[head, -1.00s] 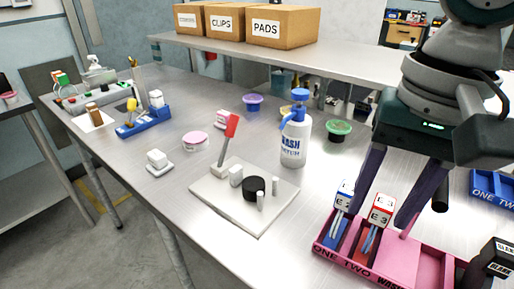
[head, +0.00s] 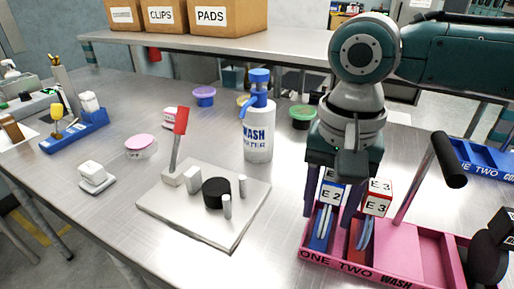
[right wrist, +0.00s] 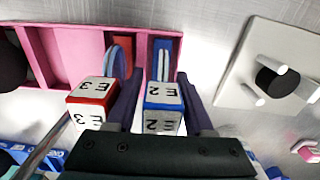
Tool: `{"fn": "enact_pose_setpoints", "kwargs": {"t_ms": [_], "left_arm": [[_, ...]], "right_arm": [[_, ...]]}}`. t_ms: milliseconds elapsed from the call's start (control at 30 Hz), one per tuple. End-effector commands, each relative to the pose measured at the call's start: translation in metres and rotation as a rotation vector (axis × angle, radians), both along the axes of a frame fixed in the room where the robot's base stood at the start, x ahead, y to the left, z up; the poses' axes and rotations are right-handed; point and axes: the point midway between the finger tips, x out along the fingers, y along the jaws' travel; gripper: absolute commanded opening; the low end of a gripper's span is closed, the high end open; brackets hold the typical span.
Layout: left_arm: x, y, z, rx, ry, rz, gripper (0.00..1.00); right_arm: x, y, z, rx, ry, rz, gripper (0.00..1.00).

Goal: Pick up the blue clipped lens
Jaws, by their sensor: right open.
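The blue clipped lens (head: 333,191) has a white top block marked E 2 with blue edges. It stands in the left compartment, by the word ONE, of the pink tray (head: 440,262). In the right wrist view the blue lens (right wrist: 163,92) sits between my two purple fingers. My right gripper (head: 329,208) is open around its block, and the hand partly hides it in the head view. I cannot tell whether the fingers touch it. My left gripper is not in view.
A red-edged block marked E 3 (head: 377,197) stands close beside my right finger, in compartment TWO. A black-handled rod (head: 415,180) rises at the tray. A wash bottle (head: 258,125) and a white plate with a lever (head: 235,232) stand left.

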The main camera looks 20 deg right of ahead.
Motion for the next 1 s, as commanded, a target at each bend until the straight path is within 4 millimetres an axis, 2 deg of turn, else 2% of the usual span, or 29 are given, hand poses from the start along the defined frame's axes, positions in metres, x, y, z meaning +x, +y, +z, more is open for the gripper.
{"fn": "enact_pose_setpoints", "kwargs": {"t_ms": [267,733,1000], "left_arm": [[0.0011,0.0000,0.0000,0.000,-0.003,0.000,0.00],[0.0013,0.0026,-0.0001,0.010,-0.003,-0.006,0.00],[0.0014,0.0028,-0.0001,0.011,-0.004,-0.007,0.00]], "right_arm": [[-0.0001,0.0001,-0.0032,0.000,0.000,0.001,0.51],[0.0000,0.0000,-0.0029,-0.001,-0.001,0.001,0.00],[0.0001,0.0000,-0.0027,-0.001,-0.001,0.001,0.00]]}}
